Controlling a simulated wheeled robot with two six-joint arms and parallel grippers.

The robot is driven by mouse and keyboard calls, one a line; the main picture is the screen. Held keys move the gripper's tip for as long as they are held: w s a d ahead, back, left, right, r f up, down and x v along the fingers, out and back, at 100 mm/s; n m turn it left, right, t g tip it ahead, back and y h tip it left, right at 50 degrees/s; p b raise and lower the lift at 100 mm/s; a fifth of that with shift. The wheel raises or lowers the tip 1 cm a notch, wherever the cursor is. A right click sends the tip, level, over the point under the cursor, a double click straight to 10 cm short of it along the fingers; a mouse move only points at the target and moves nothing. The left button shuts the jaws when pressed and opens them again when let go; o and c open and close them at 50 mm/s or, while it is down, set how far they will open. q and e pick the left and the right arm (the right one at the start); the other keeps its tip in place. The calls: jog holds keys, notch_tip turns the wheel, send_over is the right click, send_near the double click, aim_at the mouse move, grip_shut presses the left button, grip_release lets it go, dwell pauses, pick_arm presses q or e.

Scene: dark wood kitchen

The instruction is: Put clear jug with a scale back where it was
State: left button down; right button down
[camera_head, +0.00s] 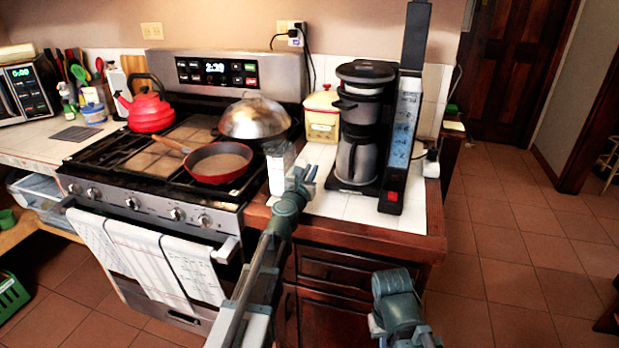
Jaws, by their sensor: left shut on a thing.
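The clear jug (277,169) is a pale, see-through upright shape at the boundary between the stove's right side and the white tiled counter (345,207). Its scale marks are too small to make out. My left gripper (302,178) is at the jug's right side, shut on it. The jug's lower edge is close to the counter's left front edge; I cannot tell whether it touches. My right gripper (425,338) is low at the bottom edge in front of the cabinet, partly cut off; its jaws cannot be made out.
A black coffee maker (362,128) with a carafe stands behind and right of my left gripper, beside a tall dispenser (403,130). A yellow canister (322,117) is at the back. A red pan (219,163), domed lid (254,118) and red kettle (147,110) are on the stove.

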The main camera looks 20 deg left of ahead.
pick_arm(q)
jog(key=shift+r, duration=0.1)
jog(key=shift+f, duration=0.25)
jog(key=c, duration=0.9)
grip_release()
jog(key=shift+r, duration=0.1)
jog(key=shift+r, duration=0.15)
jog(key=s, duration=1.2)
jog(key=shift+s+a, duration=0.1)
jog(key=shift+a, duration=0.05)
